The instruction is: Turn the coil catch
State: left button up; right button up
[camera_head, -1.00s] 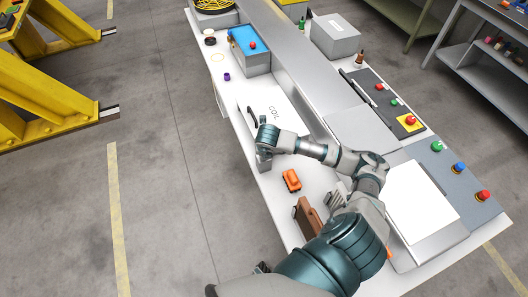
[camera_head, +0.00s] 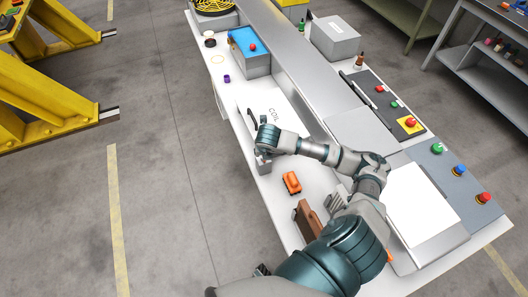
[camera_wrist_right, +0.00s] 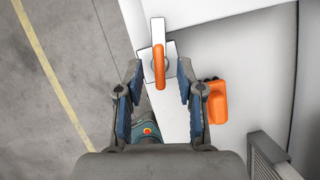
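The coil catch shows in the right wrist view as an orange lever (camera_wrist_right: 159,66) on a square grey plate, with a pale metal bar running up from it. My right gripper (camera_wrist_right: 160,72) is open, one finger on each side of the lever, with gaps visible on both sides. In the head view, my right gripper (camera_head: 263,154) is at the floor-side edge of the white panel marked COIL (camera_head: 284,100); the hand and arm hide the catch there. Whether the fingers reach down to the lever's depth I cannot tell. My left gripper is not in view.
An orange block (camera_head: 292,183) lies on the bench just beside the right gripper, also in the right wrist view (camera_wrist_right: 216,103). A brown piece (camera_head: 306,218) stands nearer. A blue-topped box (camera_head: 249,50) is farther along. Open floor lies left of the bench.

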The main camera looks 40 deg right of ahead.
jog(key=v, duration=1)
jog(key=shift+w+d, duration=0.1)
